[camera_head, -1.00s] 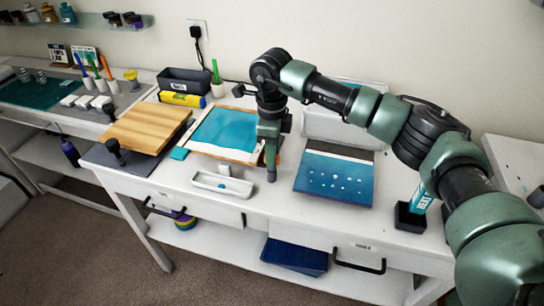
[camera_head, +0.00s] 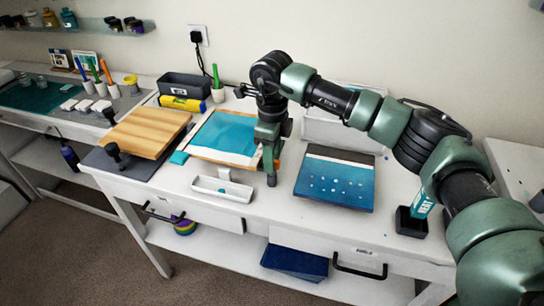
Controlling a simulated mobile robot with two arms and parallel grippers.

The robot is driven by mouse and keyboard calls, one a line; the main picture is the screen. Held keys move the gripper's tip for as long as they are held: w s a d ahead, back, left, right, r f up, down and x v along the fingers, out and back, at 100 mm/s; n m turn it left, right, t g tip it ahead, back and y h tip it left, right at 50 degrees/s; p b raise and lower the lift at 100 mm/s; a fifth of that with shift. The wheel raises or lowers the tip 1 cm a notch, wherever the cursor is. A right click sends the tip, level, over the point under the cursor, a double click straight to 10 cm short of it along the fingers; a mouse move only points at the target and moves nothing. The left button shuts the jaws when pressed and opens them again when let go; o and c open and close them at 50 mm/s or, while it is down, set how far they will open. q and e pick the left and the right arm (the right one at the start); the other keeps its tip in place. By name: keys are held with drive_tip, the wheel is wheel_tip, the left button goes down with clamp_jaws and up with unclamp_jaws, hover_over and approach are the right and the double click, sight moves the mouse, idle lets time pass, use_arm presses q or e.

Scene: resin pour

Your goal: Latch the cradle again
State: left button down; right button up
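A pale-framed panel with a teal surface (camera_head: 226,132) lies in the middle of the bench and looks like the cradle's load; I cannot make out a latch. A small teal block (camera_head: 179,158) sits at its left edge. My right gripper (camera_head: 270,178) points down at the panel's right edge, beside or touching it. Its arm hides part of that edge, and a bit of orange shows next to the fingers. I cannot tell whether the fingers are open or shut. My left gripper is out of view.
A wooden board (camera_head: 146,132) with black knobs beside it lies to the left. A white tray (camera_head: 222,189) stands in front of the panel. A blue speckled panel (camera_head: 335,180) lies to the right, and a black holder (camera_head: 411,222) stands farther right. The bench front is mostly clear.

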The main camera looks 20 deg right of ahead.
wheel_tip(320, 180, up, 6)
drive_tip(key=shift+r+b, duration=0.2)
drive_tip(key=shift+b, duration=0.65)
drive_tip(key=shift+r, duration=0.65)
